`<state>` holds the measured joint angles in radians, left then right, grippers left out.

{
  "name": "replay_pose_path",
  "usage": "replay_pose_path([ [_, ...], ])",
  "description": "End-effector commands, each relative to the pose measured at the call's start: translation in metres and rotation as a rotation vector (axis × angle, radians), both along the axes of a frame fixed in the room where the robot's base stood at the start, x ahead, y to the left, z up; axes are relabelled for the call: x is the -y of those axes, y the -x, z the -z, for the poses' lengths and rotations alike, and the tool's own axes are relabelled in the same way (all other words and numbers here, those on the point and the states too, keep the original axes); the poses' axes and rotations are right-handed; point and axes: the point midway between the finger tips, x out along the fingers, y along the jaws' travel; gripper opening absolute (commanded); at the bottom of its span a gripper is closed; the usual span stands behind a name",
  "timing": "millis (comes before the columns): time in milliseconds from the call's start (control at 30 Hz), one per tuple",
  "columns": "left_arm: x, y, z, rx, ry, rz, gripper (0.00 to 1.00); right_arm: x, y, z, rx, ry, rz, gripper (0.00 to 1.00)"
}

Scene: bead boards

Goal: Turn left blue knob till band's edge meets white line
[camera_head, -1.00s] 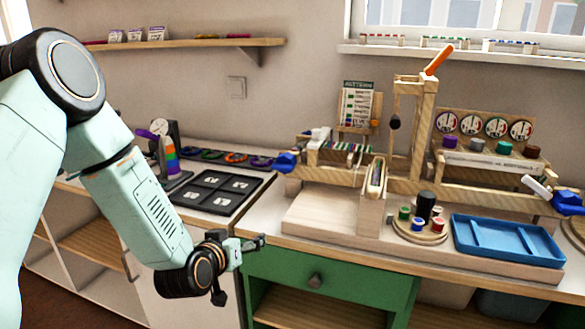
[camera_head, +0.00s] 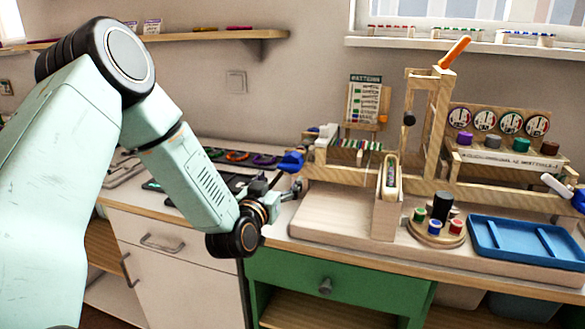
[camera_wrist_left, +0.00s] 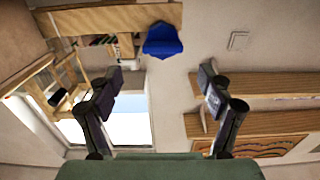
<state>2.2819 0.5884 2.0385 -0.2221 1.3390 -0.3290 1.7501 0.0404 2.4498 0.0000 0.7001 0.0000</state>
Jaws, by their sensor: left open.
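The left blue knob (camera_head: 291,161) sticks out from the left end of the wooden bead loom (camera_head: 322,157). It shows in the left wrist view (camera_wrist_left: 163,40) beyond the gap between my fingers. My left gripper (camera_head: 297,188) is just below the knob in the head view. Its two fingers (camera_wrist_left: 160,80) are spread wide and empty, apart from the knob. A band of coloured strands (camera_head: 355,146) lies on the loom; its edge and the white line are too small to make out. My right gripper is not in view.
The pale base board (camera_head: 330,215) lies below the loom. A wooden post (camera_head: 388,205), a round bead holder (camera_head: 436,234) and a blue tray (camera_head: 525,243) stand to the right. A second blue knob (camera_head: 579,200) is at the far right. Black trays lie left, partly behind my arm.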

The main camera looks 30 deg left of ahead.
Motion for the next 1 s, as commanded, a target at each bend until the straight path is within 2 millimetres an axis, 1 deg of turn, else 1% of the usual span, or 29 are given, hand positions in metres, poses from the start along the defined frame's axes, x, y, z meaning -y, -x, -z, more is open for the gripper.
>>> replay_pose_path([
  [300,-0.012,-0.044,0.002,0.001,-0.002,-0.002,0.79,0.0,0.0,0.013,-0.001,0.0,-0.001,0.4],
  [500,-0.018,-0.065,0.001,0.0,0.0,-0.001,0.79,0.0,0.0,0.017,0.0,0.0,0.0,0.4],
  [667,-0.019,-0.072,0.001,-0.002,0.001,0.0,0.79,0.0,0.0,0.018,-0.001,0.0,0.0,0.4],
  [900,-0.019,-0.073,0.001,-0.001,0.002,0.001,0.79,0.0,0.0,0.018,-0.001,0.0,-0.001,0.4],
  [1000,-0.019,-0.073,0.001,-0.001,0.002,0.001,0.71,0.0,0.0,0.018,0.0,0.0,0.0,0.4],
])
